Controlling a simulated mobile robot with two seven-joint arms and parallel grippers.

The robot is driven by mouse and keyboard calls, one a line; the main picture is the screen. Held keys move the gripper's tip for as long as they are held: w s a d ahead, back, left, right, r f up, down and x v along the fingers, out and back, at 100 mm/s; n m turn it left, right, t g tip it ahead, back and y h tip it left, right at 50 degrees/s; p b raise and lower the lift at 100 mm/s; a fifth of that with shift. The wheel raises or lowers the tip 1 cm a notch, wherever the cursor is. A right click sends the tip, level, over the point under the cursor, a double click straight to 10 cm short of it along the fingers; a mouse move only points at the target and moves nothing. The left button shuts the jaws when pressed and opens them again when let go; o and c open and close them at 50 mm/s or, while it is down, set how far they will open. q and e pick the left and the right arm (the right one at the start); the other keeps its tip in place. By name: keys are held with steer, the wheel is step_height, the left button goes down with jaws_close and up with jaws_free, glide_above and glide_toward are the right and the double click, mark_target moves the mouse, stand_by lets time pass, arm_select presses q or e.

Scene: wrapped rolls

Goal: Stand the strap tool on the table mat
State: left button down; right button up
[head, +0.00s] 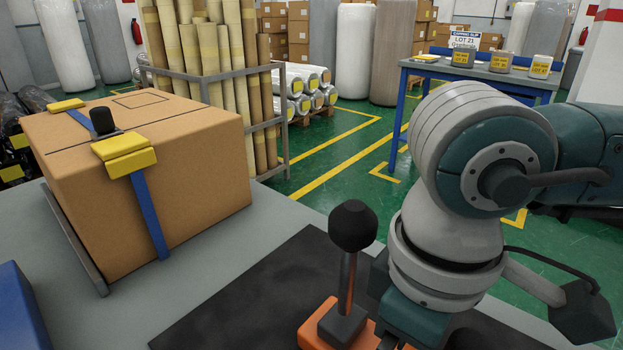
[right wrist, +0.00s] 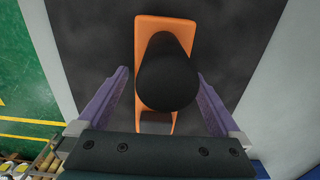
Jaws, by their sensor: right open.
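The strap tool (head: 350,228) has an orange base, a dark post and a round black knob. It stands upright, its base at the dark table mat (head: 240,300) near the bottom of the head view. In the right wrist view the strap tool (right wrist: 167,75) shows from above, knob nearest, over the dark mat. My right gripper (right wrist: 161,76) is open, with one purple finger on each side of the knob and visible gaps. In the head view my right arm hides its fingers. My left gripper is not in view.
A cardboard carton (head: 190,175) with a blue strap and yellow corner pieces stands on the grey table (head: 150,310) at left. A blue object (head: 18,310) is at the lower left edge. The mat left of the tool is clear.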

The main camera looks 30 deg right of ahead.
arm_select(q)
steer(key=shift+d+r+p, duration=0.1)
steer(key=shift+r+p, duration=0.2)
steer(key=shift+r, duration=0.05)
arm_select(e)
step_height(320, 180, up, 11)
steer(key=shift+r, duration=0.2)
steer(key=shift+s, duration=0.1)
